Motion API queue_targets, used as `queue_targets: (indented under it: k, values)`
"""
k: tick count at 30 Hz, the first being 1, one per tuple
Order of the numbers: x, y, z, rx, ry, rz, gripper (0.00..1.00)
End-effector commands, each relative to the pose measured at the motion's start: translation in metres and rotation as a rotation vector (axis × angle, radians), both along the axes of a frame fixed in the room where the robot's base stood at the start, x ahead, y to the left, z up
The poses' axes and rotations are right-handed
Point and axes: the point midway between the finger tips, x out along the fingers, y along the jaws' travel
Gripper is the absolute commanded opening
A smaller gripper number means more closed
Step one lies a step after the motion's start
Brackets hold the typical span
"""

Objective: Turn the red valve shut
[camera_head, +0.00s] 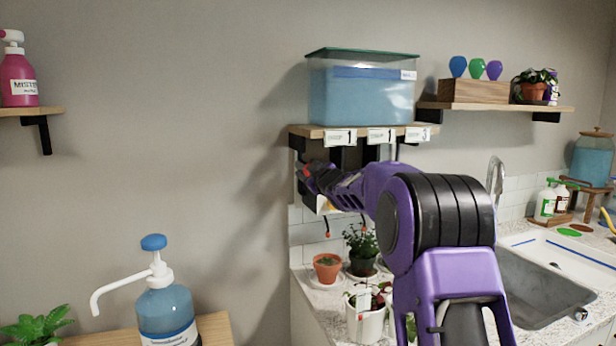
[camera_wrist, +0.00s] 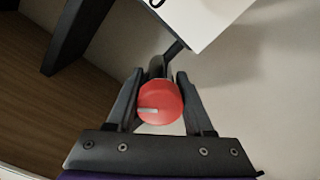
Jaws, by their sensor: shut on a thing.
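The red valve is a round red knob (camera_wrist: 161,103) with a pale line on its face, pointing left in the wrist view. My gripper (camera_wrist: 159,92) is shut on it, with one dark finger on each side. In the head view my gripper (camera_head: 309,174) is at the left front of the shelf under the water tank. Only a small bit of red (camera_head: 306,171) shows there. My arm hides part of the space below the shelf.
A blue water tank (camera_head: 362,95) stands on the labelled shelf (camera_head: 300,131). Thin red-tipped tubes hang below it over potted plants (camera_head: 327,267) on the counter. A sink (camera_head: 540,285) is at right. The wall at left of my gripper is clear.

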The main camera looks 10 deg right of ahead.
Motion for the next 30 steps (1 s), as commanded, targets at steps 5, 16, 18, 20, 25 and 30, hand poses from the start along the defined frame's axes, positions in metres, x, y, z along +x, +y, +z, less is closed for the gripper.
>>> queue_targets:
  k: [5, 16, 18, 20, 25, 30]
  values:
    - [0.0001, 0.0001, -0.0021, -0.168, -0.034, 0.001, 0.00]
    - [0.0001, -0.0002, -0.0013, -0.510, -0.101, 0.000, 0.00]
    - [0.0002, -0.0003, -0.0010, -0.571, -0.113, 0.000, 0.00]
    - [0.0001, -0.0006, -0.0009, -0.621, -0.123, -0.001, 0.00]
    - [0.0002, -0.0003, 0.0000, -0.745, -0.147, 0.001, 0.00]
    - [0.0002, -0.0007, 0.0009, -0.835, -0.166, 0.000, 0.00]
